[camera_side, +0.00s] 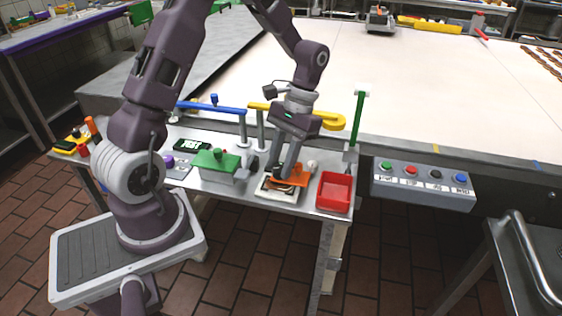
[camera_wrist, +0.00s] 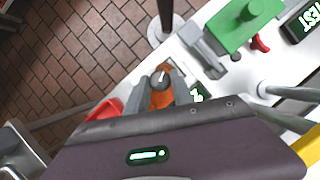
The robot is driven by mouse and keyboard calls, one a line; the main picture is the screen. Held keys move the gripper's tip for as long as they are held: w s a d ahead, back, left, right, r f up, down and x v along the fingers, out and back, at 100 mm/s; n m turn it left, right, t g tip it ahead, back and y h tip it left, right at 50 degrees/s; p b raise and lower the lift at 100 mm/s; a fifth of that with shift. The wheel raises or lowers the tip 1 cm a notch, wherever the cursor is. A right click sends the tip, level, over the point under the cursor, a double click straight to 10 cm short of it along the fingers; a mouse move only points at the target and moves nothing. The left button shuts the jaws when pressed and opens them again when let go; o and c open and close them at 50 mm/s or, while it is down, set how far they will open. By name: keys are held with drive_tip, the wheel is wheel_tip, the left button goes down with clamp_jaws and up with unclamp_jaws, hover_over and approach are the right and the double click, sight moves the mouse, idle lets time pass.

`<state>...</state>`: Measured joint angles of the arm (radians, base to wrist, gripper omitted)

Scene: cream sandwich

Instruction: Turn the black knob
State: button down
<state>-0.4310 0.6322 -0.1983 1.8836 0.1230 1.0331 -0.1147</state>
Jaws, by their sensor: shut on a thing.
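The black knob (camera_wrist: 160,79) sits on top of an orange body (camera_wrist: 159,99) in the wrist view and carries a white pointer line. The orange body (camera_side: 299,174) stands on a small plate near the front edge of the metal side table in the side view. My gripper (camera_wrist: 162,84) points down over it, with a finger on each side of the knob, shut on it. In the side view my gripper (camera_side: 284,177) hides most of the knob.
A red bin (camera_side: 335,191) stands just right of the orange body. A green-topped box (camera_side: 216,161) stands to the left. Blue (camera_side: 212,106) and yellow (camera_side: 300,113) bars are behind. A button panel (camera_side: 423,184) is at the right.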

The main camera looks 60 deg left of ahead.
drive_tip(key=c, duration=1.4)
unclamp_jaws()
drive_tip(key=shift+o, duration=0.2)
drive_tip(key=v, duration=0.6)
drive_tip(key=shift+w, duration=0.1)
drive_tip(key=s+d+r+m+t+y, duration=0.15)
drive_tip(key=s+d+r+t, duration=0.35)
drive_tip(key=r, duration=0.5)
drive_tip(key=s+d+r+m+t, duration=0.1)
drive_tip(key=s+d+t, duration=0.3)
drive_tip(key=s, duration=0.7)
drive_tip(key=shift+s+d+r+m+t, duration=0.2)
drive_tip(key=shift+s+r+m+t, duration=0.15)
drive_tip(key=shift+r, duration=0.25)
